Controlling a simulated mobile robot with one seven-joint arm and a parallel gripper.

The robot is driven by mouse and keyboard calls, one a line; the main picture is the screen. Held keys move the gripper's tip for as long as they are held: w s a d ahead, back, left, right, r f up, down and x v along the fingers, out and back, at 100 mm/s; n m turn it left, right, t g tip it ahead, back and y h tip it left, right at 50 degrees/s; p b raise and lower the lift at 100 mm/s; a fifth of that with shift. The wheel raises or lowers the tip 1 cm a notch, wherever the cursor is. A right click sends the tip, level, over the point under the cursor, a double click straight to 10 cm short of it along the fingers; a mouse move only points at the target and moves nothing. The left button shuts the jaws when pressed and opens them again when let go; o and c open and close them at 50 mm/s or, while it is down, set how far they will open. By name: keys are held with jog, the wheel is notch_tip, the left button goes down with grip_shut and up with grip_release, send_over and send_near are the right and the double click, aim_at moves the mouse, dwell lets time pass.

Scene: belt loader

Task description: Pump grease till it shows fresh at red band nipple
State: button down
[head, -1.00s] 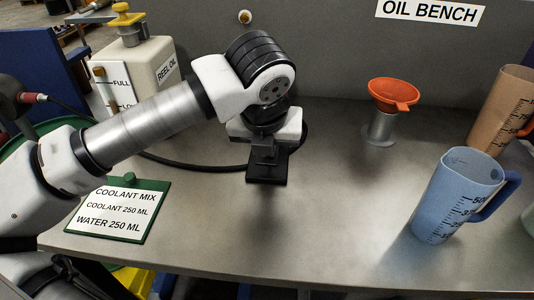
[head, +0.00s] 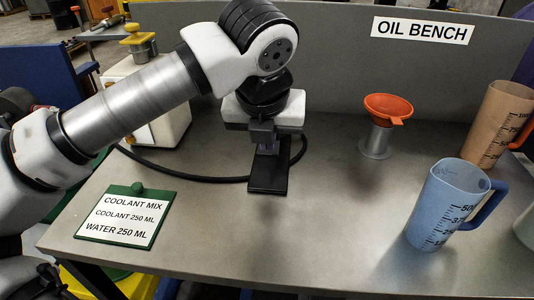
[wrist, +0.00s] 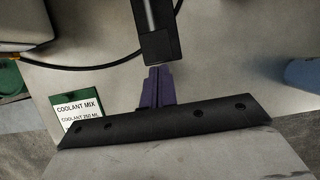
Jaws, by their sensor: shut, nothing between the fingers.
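My gripper (head: 268,182) hangs over the middle of the grey bench, fingers pointing down, shut and empty. I cannot tell whether the gripper touches the hose or the bench. I cannot make out a red band nipple, a grease pump or any grease in either current view.
A green-backed coolant mix card (head: 124,217) lies front left. A white container (head: 165,118) is partly behind my arm. An orange funnel (head: 388,108) stands on a metal holder. A blue jug (head: 440,210) and an amber jug (head: 497,125) stand right. The front middle of the bench (head: 300,250) is clear.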

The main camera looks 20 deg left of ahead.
jog(key=v, duration=0.6)
jog(key=shift+w+r, duration=0.25)
jog(key=shift+a, duration=0.1)
dwell(0.4)
